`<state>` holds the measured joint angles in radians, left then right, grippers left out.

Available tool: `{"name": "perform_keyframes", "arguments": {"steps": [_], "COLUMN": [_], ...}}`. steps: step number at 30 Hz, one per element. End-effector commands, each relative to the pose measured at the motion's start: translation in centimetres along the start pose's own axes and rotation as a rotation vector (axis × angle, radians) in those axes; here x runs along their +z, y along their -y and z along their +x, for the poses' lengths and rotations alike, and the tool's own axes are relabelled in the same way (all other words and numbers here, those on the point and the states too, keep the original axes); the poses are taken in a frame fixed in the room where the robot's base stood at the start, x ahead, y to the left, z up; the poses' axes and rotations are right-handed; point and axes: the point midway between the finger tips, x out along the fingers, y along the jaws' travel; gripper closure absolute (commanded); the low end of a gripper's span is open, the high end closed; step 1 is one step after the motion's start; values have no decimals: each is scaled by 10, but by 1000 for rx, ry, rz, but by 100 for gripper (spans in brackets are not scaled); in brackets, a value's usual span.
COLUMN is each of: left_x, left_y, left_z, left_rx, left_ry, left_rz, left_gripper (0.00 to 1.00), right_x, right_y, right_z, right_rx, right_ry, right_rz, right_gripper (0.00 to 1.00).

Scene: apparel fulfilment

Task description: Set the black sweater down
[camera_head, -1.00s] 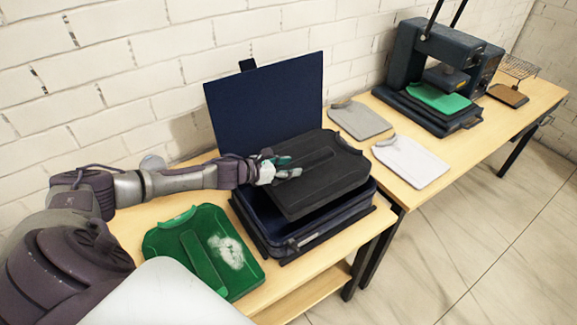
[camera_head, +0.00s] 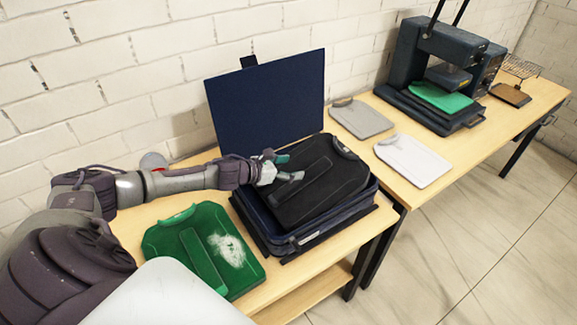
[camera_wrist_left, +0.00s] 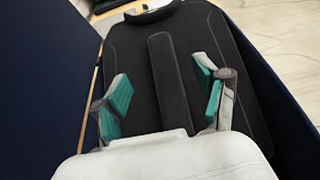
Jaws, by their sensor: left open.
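The black sweater (camera_head: 318,185) is folded flat and lies in the open dark blue box (camera_head: 290,244), tilted a little, with its collar end toward the back right. My left gripper (camera_head: 284,168) is at the sweater's left edge, just above it, with its fingers apart. In the left wrist view the sweater (camera_wrist_left: 180,80) lies beneath and beyond the open teal-padded fingers (camera_wrist_left: 165,98), and nothing is pinched between them. My right gripper is not in view.
The box's blue lid (camera_head: 268,100) stands upright behind it. A green folded garment (camera_head: 203,250) with a white print lies left of the box. Grey (camera_head: 361,118) and white (camera_head: 413,160) garments lie to the right. A heat press (camera_head: 440,70) stands farther right.

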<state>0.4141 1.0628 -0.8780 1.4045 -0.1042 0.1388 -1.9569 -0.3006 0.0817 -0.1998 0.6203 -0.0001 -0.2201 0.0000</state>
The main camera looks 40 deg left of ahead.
Motion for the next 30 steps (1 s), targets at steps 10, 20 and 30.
{"name": "perform_keyframes", "arguments": {"steps": [10, 20, 30], "left_x": [4, 7, 9], "left_y": [-1, 0, 1], "left_z": [-24, -69, -97], "left_rx": [2, 0, -1], "left_ry": [-6, -4, -5], "left_rz": [0, 0, 1], "left_gripper": [28, 28, 28], "right_x": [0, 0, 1], "right_y": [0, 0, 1], "right_z": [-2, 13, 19], "right_rx": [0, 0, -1], "right_ry": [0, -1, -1], "right_rz": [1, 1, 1], "right_gripper": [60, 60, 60]}}
